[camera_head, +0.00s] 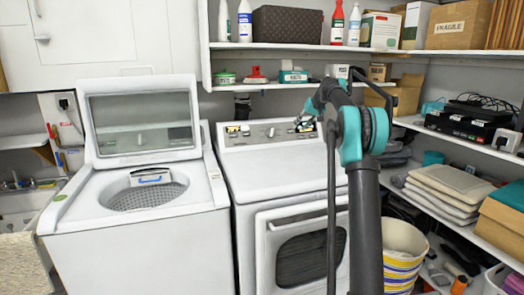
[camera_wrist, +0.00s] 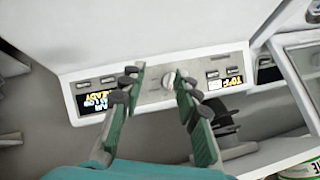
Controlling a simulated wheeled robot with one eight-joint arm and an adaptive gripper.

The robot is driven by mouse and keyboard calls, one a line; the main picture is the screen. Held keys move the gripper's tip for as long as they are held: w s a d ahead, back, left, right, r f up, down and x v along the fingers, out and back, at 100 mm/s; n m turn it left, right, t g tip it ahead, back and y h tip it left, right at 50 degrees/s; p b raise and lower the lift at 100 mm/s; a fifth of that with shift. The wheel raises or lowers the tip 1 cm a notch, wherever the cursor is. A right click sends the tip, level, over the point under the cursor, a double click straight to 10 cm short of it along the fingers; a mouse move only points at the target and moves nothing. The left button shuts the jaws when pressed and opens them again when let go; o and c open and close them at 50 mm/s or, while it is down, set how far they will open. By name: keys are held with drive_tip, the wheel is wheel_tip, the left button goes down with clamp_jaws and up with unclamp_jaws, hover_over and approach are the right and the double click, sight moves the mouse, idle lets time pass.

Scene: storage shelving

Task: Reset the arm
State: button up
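My arm (camera_head: 367,180) rises in front of the dryer and bends at a teal joint toward the back. My gripper (camera_head: 304,124) is small in the head view, in front of the dryer's control panel (camera_head: 262,133). In the wrist view, my gripper (camera_wrist: 158,76) has its two green-padded fingers spread apart with nothing between the pads. A round knob (camera_wrist: 170,82) on the panel shows near the right fingertip. I cannot tell whether they touch.
An open-lidded washer (camera_head: 135,235) stands left of the dryer (camera_head: 280,170). Shelves with bottles and boxes are above. The right shelving holds folded cloths (camera_head: 448,187) and black devices (camera_head: 468,122). A striped basket (camera_head: 402,258) stands close to my arm's right.

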drive_tip(key=s+f+h, duration=0.1)
drive_tip(key=s+f, duration=0.9)
drive_tip(key=s, duration=1)
drive_tip(key=s+f+g+h, duration=0.1)
drive_tip(key=s+f, duration=0.9)
drive_tip(key=s, duration=1.1)
drive_tip(key=s+f+g+h, duration=0.1)
drive_tip(key=s+f+h, duration=0.1)
drive_tip(key=s+f, duration=0.9)
drive_tip(key=s, duration=0.9)
drive_tip(key=shift+s, duration=0.4)
drive_tip(key=shift+a, duration=0.1)
